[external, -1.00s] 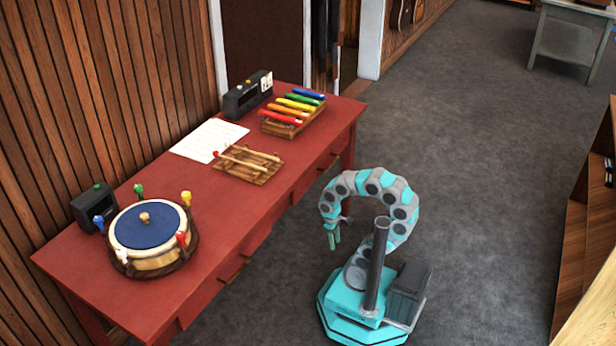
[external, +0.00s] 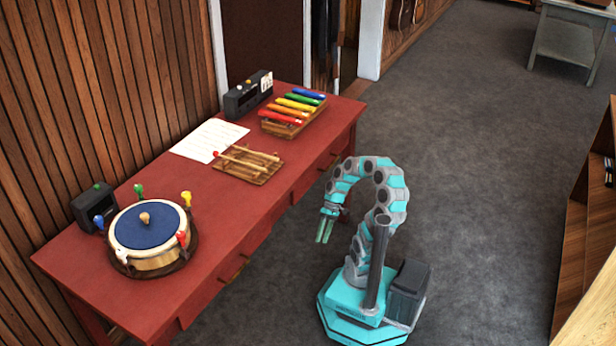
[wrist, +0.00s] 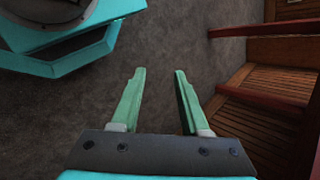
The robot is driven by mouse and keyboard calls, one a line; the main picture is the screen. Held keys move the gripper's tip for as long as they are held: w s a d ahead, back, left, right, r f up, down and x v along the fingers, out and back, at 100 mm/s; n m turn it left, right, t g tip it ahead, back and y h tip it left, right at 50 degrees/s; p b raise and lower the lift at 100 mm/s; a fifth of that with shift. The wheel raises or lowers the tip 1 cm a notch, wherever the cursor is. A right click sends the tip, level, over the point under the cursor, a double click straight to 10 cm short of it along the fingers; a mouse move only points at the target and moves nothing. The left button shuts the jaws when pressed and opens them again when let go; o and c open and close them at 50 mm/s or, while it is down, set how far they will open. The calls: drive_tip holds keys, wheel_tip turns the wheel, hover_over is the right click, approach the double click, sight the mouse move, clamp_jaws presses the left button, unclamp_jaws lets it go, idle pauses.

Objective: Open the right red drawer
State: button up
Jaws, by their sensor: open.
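The right red drawer (external: 318,172) is in the front of the red table, at its far right end in the external view. It looks shut, its front flush with the table edge; my arm stands close to its right in the picture. My gripper (external: 325,230) hangs from the curled arm, pointing down, in front of the table and lower than the drawer, apart from it. In the wrist view my gripper (wrist: 155,98) has its two green fingers spread, with only grey floor between them. No drawer handle shows clearly in the wrist view.
The red table (external: 212,262) carries a blue-topped drum (external: 148,228), a colourful xylophone (external: 292,112), mallets on a wooden rack (external: 246,168), paper (external: 208,139) and dark boxes. A wooden shelf (external: 580,240) stands far right. Grey carpet between is free.

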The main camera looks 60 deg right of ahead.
drive_tip(key=w+d+r+m+t+y, duration=0.3)
drive_tip(key=w+d+r+t, duration=0.1)
drive_tip(key=w+r+t, duration=0.1)
drive_tip(key=m+t+h+p, duration=0.25)
drive_tip(key=m+t, duration=0.25)
drive_tip(key=t, duration=0.9)
approach(332, 164)
drive_tip(key=w, duration=0.2)
drive_tip(key=shift+h, duration=0.35)
drive_tip(key=x, duration=0.8)
drive_tip(key=shift+s+a+b, duration=0.1)
drive_tip(key=shift+a+b, duration=0.1)
drive_tip(key=shift+b, duration=0.2)
clamp_jaws()
